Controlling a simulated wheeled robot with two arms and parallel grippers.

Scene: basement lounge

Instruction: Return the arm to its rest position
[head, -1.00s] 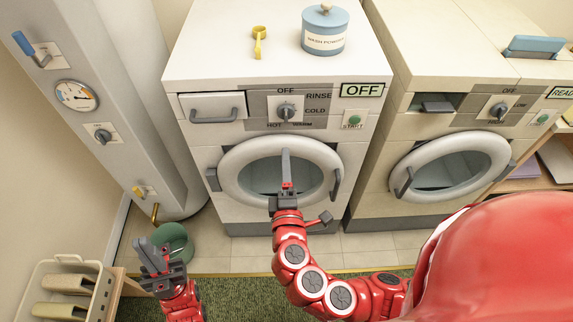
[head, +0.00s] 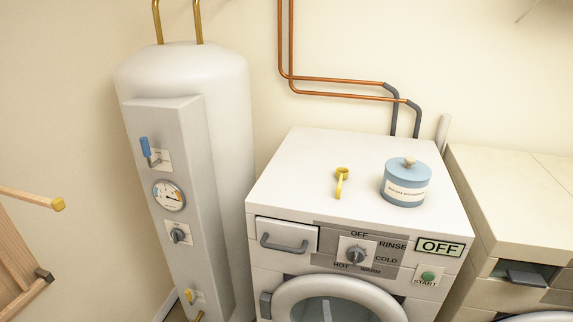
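Neither of my arms nor grippers shows in the head view now. The white washing machine (head: 291,208) stands at the lower middle, with its dial (head: 356,255) and a display (head: 440,247) reading OFF. Its detergent drawer (head: 286,235) looks shut. The top of its round door (head: 335,290) shows at the bottom edge; the rest is cut off. A blue lidded tub (head: 406,183) and a yellow scoop (head: 341,183) sit apart on top of the washer.
A white boiler (head: 185,80) with a blue lever (head: 146,148) and a gauge (head: 169,196) stands left of the washer. Copper pipes (head: 335,82) run along the wall. A second machine (head: 510,205) is at the right. A wooden rack (head: 15,255) is at the left edge.

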